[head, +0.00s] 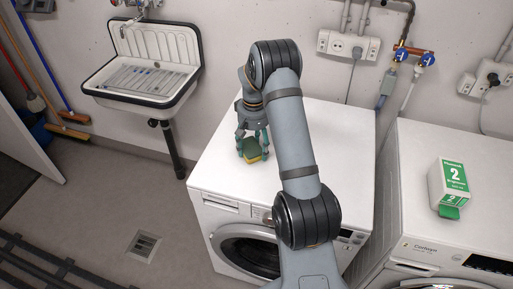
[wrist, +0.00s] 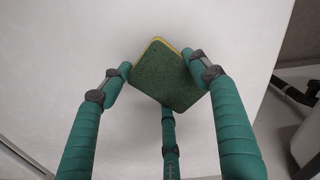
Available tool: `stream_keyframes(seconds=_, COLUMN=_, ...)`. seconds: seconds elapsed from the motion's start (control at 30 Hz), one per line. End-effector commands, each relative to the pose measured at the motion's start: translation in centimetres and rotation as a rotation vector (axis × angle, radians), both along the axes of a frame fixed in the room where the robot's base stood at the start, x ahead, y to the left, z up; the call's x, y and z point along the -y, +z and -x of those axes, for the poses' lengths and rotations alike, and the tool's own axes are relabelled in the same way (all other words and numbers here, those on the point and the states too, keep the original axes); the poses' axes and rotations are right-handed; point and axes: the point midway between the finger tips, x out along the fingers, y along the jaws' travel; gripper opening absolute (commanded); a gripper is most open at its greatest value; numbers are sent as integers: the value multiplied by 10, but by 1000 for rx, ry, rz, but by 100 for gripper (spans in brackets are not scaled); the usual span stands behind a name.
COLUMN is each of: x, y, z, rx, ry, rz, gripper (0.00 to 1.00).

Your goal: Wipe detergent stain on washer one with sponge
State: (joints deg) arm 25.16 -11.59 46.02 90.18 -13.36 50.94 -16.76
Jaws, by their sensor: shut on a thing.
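My gripper (head: 252,138) is over the top of the left washer (head: 330,125), towards its front left. Its teal fingers, also in the wrist view (wrist: 164,80), are closed around a sponge (head: 251,151). The sponge has a dark green face and a yellow layer, and in the wrist view (wrist: 165,82) it sits tilted between the fingertips. The sponge is at or just above the white top; I cannot tell if it touches. I make out no detergent stain on the visible white surface; my arm hides part of the top.
The right washer (head: 480,165) carries a white and green box (head: 449,184) marked 2, with a green piece at its foot. A sink (head: 145,65) hangs on the wall at left. Sockets (head: 348,45) and taps (head: 412,55) are behind the washers.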

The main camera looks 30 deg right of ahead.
Motion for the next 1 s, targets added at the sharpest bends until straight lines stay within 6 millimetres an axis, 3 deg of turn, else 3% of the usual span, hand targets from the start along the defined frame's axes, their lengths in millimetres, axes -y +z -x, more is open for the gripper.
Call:
stream_keyframes(seconds=0.13, x=-3, y=5, z=0, rx=-4, ry=1, rz=-1, gripper=23)
stream_keyframes(seconds=0.2, x=-3, y=24, z=-2, rx=4, ry=2, rz=1, gripper=23)
stream_keyframes(seconds=0.7, x=-5, y=68, z=-1, rx=-1, ry=6, rz=1, gripper=23)
stream_keyframes(seconds=1.0, x=-6, y=80, z=-2, rx=-2, ry=9, rz=1, gripper=23)
